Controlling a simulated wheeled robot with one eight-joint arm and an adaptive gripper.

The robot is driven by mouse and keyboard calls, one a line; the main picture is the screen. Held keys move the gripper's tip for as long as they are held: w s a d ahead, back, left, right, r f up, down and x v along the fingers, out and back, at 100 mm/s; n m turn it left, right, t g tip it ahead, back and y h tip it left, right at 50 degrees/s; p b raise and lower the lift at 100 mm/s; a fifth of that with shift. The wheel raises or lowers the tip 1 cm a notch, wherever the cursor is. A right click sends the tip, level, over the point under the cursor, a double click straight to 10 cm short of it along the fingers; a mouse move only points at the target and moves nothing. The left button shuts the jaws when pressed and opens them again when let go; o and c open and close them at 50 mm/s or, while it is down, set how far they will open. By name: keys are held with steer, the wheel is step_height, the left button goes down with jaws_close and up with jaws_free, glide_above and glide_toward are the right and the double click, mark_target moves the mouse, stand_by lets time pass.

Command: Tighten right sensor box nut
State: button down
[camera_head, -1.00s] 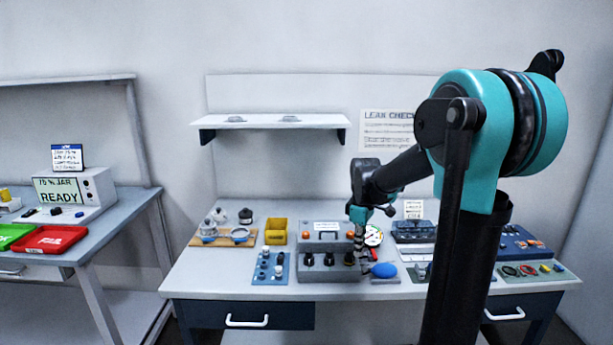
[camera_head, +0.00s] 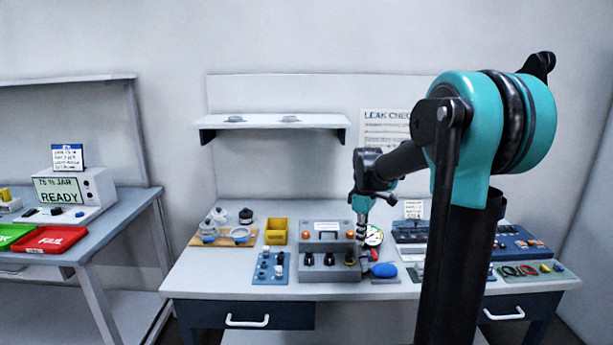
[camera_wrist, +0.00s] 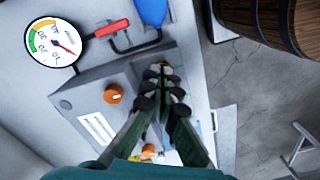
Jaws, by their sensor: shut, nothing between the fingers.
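The grey sensor box (camera_head: 312,274) stands at the front middle of the bench, with several dark nuts along its front and orange knobs behind them. The right nut (camera_head: 349,257) shows a yellowish tint. My gripper (camera_head: 362,262) points down at the box's right end, very close to that nut. In the wrist view my gripper (camera_wrist: 163,72) has its fingertips together over the box's edge, with nothing seen between them. The fingers hide part of the box top and most of the nut row. I cannot tell whether they touch the nut.
A round gauge (camera_wrist: 52,43), a red-handled tool (camera_wrist: 112,28) and a blue object (camera_wrist: 153,10) lie close beside the box. A yellow bin (camera_head: 276,232) and blue plate (camera_head: 262,277) are to its left. A wooden barrel (camera_wrist: 262,22) shows beyond the bench edge.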

steer(key=shift+f, duration=3)
steer(key=shift+a, duration=0.1)
steer(key=shift+s+a, duration=0.15)
steer(key=shift+s, duration=0.15)
steer(key=shift+s+a, duration=0.15)
steer(key=shift+s, duration=0.15)
steer(key=shift+s+a, duration=0.25)
steer(key=shift+d, duration=0.1)
steer(key=shift+s+d, duration=0.15)
steer(key=shift+s, duration=0.1)
steer(key=shift+r, duration=3.05)
